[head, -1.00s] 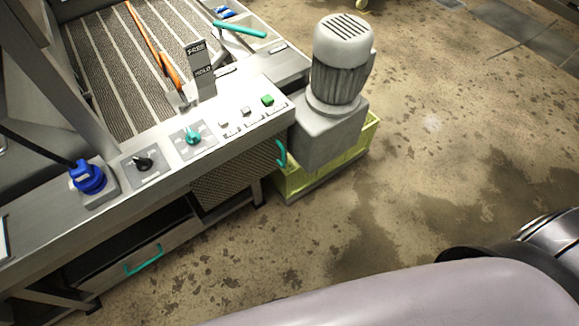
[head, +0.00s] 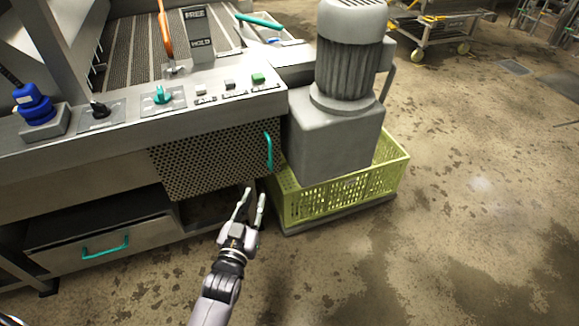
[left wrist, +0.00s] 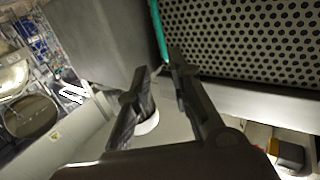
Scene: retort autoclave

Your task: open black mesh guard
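The mesh guard (head: 205,162) is a perforated dark panel on the machine's front, below the control panel; it looks closed. A vertical teal handle (head: 268,151) is at its right end. In the left wrist view the mesh (left wrist: 250,35) fills the upper right and the handle (left wrist: 158,30) runs down at its left edge. My left gripper (head: 255,191) is just below the handle and apart from it, with its fingers spread and nothing between them. In the left wrist view the fingertips (left wrist: 167,66) are near the handle's lower end. My right gripper is not in view.
A grey motor unit (head: 340,130) stands just right of the guard, with a yellow-green crate (head: 345,195) around its base. A drawer (head: 110,248) with a teal handle is at lower left. The floor to the right is clear. A trolley (head: 430,28) stands far back.

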